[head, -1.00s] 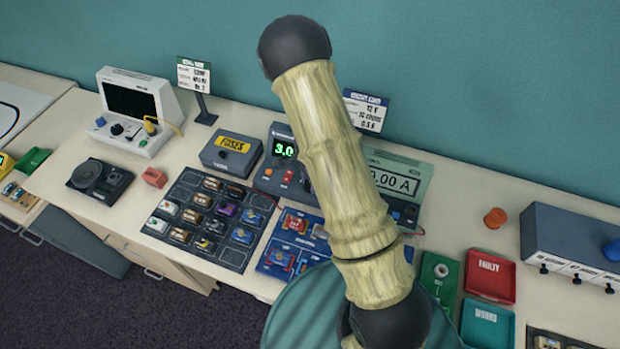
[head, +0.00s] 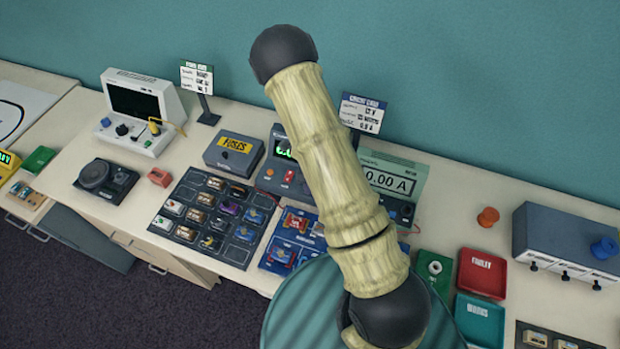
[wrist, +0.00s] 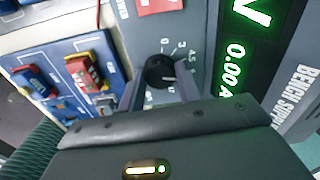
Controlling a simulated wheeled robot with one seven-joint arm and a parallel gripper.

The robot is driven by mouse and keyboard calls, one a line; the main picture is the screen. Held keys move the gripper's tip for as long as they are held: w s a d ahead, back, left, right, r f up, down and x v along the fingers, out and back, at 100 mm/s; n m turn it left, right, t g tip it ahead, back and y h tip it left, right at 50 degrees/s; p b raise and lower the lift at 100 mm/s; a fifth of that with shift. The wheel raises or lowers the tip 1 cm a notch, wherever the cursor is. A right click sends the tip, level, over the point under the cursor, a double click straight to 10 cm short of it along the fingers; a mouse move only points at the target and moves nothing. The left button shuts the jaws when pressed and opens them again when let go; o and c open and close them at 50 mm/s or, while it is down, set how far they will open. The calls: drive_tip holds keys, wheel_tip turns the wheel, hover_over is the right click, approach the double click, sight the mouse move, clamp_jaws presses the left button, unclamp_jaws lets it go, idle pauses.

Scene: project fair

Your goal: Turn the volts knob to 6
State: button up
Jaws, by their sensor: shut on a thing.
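The volts knob (wrist: 158,72) is a round black dial on the grey face of the bench supply (wrist: 205,30), with printed numbers around it. My gripper (wrist: 160,84) is shut on the knob, one finger on each side. Where the knob's pointer stands is not clear. The green display (wrist: 243,50) shows "0.00 A" and the end of a "V" reading; its digits are cut off. In the head view my arm covers the knob and part of the supply's display (head: 284,149).
Left of the supply are a FUSES box (head: 233,153) and a dark tray of parts (head: 212,216). A blue circuit board (head: 292,240) lies in front. A meter (head: 392,180) stands right of my arm. Red (head: 482,272) and green (head: 478,318) trays lie farther right.

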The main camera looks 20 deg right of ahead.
drive_tip(key=shift+w+m, duration=0.1)
drive_tip(key=shift+m, duration=0.2)
drive_tip(key=o, duration=1)
drive_tip(key=shift+c, duration=0.2)
drive_tip(key=shift+r, duration=0.1)
drive_tip(key=shift+w+r, duration=0.1)
drive_tip(key=shift+r, duration=0.2)
wheel_tip(320, 180, up, 17)
drive_tip(key=shift+f+b, duration=0.2)
drive_tip(key=shift+b, duration=0.2)
drive_tip(key=shift+a, duration=0.1)
drive_tip(key=shift+s, duration=0.25)
